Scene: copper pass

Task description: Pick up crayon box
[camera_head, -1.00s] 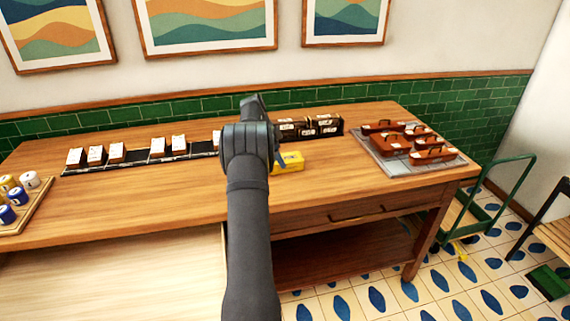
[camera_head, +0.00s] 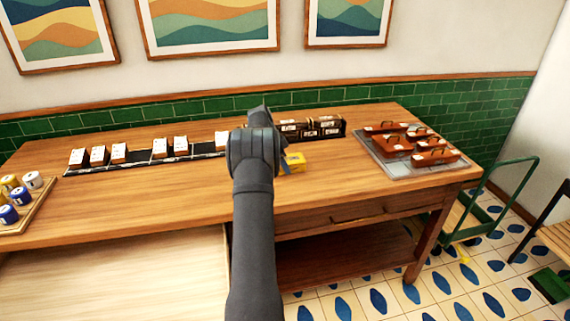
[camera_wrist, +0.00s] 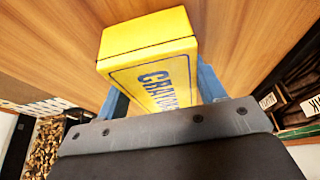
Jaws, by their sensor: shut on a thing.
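The yellow crayon box (camera_wrist: 150,60) with blue lettering fills the middle of the wrist view. My gripper (camera_wrist: 158,85) is shut on it, with one blue finger on each side. In the head view the crayon box (camera_head: 296,162) shows only partly, to the right of my dark wrist, which hides the rest of it. My gripper's fingers are mostly hidden there behind my arm. I cannot tell whether the box touches the wooden table (camera_head: 150,200) or is held just above it.
A strip with several white-topped boxes (camera_head: 119,153) runs along the table's back left. Dark boxes (camera_head: 330,126) stand behind the gripper. A grey tray (camera_head: 393,178) with brown cases is at the right. Colored cans (camera_head: 33,181) stand on a board at the left. The table's front middle is clear.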

